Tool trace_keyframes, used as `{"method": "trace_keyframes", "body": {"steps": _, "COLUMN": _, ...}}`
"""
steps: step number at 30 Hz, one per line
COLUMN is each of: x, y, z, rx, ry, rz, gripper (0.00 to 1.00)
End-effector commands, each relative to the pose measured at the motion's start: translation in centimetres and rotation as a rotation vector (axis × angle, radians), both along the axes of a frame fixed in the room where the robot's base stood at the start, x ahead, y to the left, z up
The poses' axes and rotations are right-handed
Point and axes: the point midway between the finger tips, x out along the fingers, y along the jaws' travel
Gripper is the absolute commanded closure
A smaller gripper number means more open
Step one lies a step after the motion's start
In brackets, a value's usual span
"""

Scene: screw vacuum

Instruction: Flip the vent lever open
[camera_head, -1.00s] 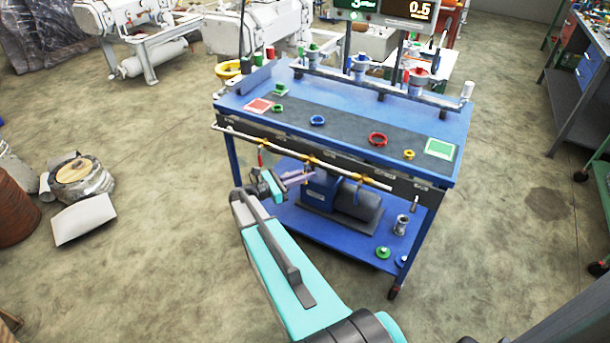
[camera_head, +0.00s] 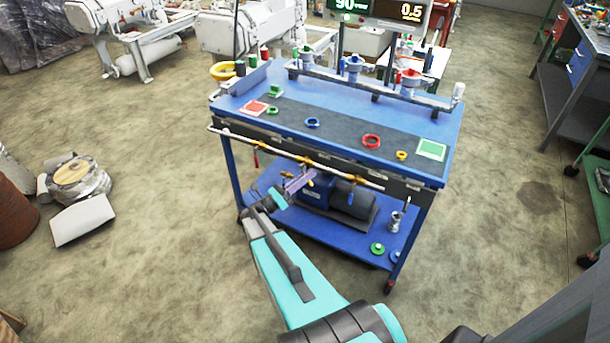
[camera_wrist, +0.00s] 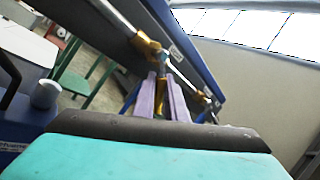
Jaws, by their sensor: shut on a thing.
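A pale pipe (camera_head: 228,134) runs along the front of the blue bench and carries several brass valves, including one in the middle (camera_head: 310,169). My gripper (camera_head: 305,180) is below the pipe, in front of this middle valve. In the wrist view, the purple fingers (camera_wrist: 164,88) point up at a brass valve (camera_wrist: 146,45). They are shut on a slim brass lever (camera_wrist: 166,68) hanging below it. The fingers hide part of the lever, and I cannot tell its exact angle. A red lever (camera_head: 256,158) hangs from the left part of the pipe.
The blue bench (camera_head: 290,101) has coloured rings on its dark top strip. A motor pump (camera_head: 350,199) stands on the lower shelf, close behind my gripper. The floor to the left is mostly open.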

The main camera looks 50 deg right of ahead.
Motion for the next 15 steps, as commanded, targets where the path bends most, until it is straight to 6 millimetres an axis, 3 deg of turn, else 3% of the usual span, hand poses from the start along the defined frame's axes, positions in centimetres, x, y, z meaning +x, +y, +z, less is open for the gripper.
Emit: {"method": "trace_keyframes", "body": {"steps": 15, "x": 0.01, "y": 0.01, "z": 0.21, "rx": -0.013, "ry": 0.047, "rz": 0.004, "gripper": 1.0}}
